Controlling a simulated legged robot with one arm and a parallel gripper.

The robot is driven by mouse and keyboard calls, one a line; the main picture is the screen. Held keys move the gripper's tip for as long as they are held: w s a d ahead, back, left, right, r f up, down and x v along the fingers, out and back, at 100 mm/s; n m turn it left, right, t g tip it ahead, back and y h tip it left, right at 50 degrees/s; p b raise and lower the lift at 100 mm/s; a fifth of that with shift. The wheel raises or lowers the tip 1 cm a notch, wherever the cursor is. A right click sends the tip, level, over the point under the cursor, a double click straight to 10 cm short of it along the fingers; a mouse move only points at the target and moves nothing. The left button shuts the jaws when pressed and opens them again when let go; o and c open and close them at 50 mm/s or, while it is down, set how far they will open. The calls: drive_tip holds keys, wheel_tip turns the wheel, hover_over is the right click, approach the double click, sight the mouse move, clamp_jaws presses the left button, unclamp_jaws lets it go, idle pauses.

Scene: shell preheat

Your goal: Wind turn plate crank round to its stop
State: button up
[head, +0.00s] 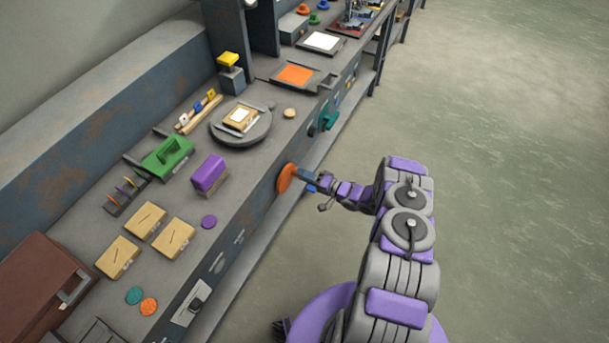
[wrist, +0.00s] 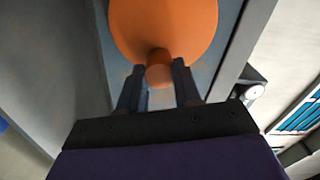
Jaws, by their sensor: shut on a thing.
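The crank is an orange disc (head: 286,178) on the bench's front face in the head view. It fills the top middle of the wrist view (wrist: 165,25), with a short orange knob (wrist: 159,75) sticking out from its lower part. My gripper (wrist: 159,88) has one dark finger on each side of this knob and is shut on it. In the head view my arm reaches in from the right to the disc, and the gripper (head: 301,176) partly covers it. The round grey turn plate (head: 257,133) lies on the bench top behind the crank, bearing a tan block with a white top.
On the bench top, a purple block (head: 209,174), a green holder (head: 167,157) and several tan blocks (head: 173,238) stand left of the crank. A teal handle (head: 330,117) juts from the front face farther back. The floor at right is clear.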

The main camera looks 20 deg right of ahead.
drive_tip(key=shift+d+f, duration=0.1)
drive_tip(key=shift+d, duration=0.05)
idle(0.3)
drive_tip(key=o, duration=1.1)
drive_tip(key=shift+c, duration=0.2)
drive_tip(key=p+v, duration=0.4)
drive_tip(key=v, duration=1.3)
drive_tip(key=shift+d, duration=0.2)
drive_tip(key=shift+s, duration=0.1)
